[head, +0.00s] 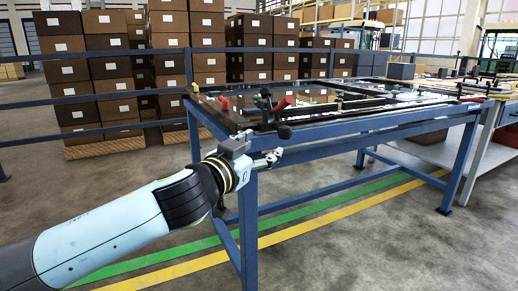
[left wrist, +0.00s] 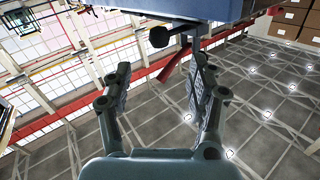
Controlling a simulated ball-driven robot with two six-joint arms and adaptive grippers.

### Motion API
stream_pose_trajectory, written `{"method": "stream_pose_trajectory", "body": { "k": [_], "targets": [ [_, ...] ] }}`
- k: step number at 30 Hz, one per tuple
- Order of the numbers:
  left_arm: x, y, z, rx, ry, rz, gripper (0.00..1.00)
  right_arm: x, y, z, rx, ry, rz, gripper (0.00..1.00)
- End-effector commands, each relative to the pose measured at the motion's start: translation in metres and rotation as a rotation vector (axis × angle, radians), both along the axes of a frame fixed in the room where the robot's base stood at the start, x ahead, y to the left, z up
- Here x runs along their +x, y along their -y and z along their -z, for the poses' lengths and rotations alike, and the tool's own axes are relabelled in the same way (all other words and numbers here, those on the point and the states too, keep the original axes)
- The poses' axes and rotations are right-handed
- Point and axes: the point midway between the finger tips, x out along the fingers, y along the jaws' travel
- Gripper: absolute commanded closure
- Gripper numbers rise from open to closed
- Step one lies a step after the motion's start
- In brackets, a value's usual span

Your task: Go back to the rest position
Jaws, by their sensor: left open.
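My left arm comes in from the left in the head view, and its gripper (head: 268,158) is just in front of the near left corner of a blue-framed work table (head: 350,133). In the left wrist view the gripper (left wrist: 162,75) has its two fingers spread, with nothing between them. A black knob (left wrist: 158,38) and a red clamp handle (left wrist: 172,66) show just beyond the fingertips, close to the table edge. Whether they touch the fingers I cannot tell. My right gripper is out of view.
A dark glass-topped panel (head: 330,92) with several clamps lies on the table. Stacked boxes (head: 100,75) stand behind a blue rail (head: 90,98). A side bench (head: 492,150) is at the right. The floor in front is clear, with green and yellow lines.

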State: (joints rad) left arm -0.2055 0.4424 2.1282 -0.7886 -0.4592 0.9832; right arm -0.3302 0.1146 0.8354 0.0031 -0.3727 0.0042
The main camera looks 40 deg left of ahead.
Motion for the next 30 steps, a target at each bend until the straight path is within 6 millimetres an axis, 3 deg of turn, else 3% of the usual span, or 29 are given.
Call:
{"method": "stream_pose_trajectory", "body": {
  "k": [11, 14, 15, 17, 20, 23, 26, 30],
  "targets": [
    [0.000, 0.000, 0.000, 0.000, 0.000, 0.000, 0.42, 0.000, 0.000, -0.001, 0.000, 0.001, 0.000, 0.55],
    [-0.002, 0.002, -0.010, -0.014, 0.001, -0.006, 0.42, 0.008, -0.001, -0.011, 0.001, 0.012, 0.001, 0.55],
    [-0.004, -0.002, -0.002, -0.031, -0.027, -0.024, 0.42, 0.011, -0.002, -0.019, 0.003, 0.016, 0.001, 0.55],
    [-0.008, -0.010, 0.030, -0.067, -0.098, -0.055, 0.42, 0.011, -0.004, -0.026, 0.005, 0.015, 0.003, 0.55],
    [-0.024, -0.022, 0.101, -0.128, -0.253, -0.105, 0.42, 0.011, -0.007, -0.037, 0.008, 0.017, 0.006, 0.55],
    [-0.056, -0.027, 0.181, -0.173, -0.432, -0.144, 0.42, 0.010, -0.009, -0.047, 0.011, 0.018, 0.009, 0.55],
    [-0.101, -0.025, 0.254, -0.206, -0.607, -0.170, 0.42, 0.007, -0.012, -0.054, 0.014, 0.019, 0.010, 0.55],
    [-0.181, -0.011, 0.341, -0.247, -0.842, -0.188, 0.42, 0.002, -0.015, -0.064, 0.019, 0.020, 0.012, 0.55]
  ]
}}
